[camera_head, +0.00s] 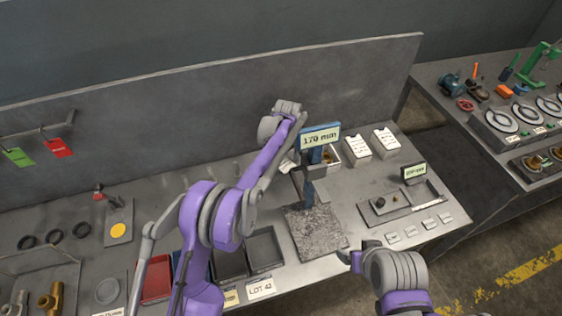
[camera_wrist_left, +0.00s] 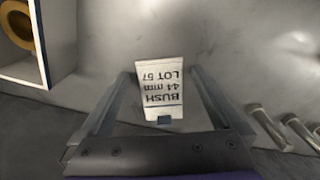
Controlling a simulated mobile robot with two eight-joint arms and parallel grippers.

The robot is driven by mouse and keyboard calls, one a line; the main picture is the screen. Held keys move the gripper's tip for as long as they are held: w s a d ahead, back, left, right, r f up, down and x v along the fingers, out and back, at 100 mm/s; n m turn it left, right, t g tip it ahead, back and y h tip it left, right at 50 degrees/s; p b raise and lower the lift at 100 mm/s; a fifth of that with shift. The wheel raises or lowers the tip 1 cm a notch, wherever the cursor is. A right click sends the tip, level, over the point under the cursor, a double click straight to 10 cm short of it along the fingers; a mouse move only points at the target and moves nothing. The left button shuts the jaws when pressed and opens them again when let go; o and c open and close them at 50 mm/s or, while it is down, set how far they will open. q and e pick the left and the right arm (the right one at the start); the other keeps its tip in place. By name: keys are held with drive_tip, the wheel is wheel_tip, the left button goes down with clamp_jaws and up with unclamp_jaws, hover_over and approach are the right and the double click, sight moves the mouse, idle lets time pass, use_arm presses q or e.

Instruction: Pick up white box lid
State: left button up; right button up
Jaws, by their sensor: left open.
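The white box lid (camera_wrist_left: 160,85), printed "BUSH 44 mm LOT 57", shows upside down in the left wrist view. It lies between the two fingers of my left gripper (camera_wrist_left: 160,73), with gaps on both sides. The fingers are open and not closed on it. In the head view a small pale piece of the lid (camera_head: 287,164) shows beside my left arm, which hides most of the fingers. An open white box (camera_wrist_left: 42,45) with a brass ring inside is at the upper left of the wrist view. My right gripper (camera_head: 352,259) is low in the head view, its jaws unclear.
Two closed white boxes (camera_head: 354,147) (camera_head: 385,141) stand right of the open box. A stand with a "170 mm" sign (camera_head: 320,138) rises close to my left arm. Metal pins (camera_wrist_left: 268,126) lie right of the fingers. A grey back panel (camera_head: 220,100) borders the bench.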

use_arm(q)
drive_tip(key=shift+f, duration=0.15)
drive_tip(key=shift+c, duration=0.2)
drive_tip(key=c, duration=1.3)
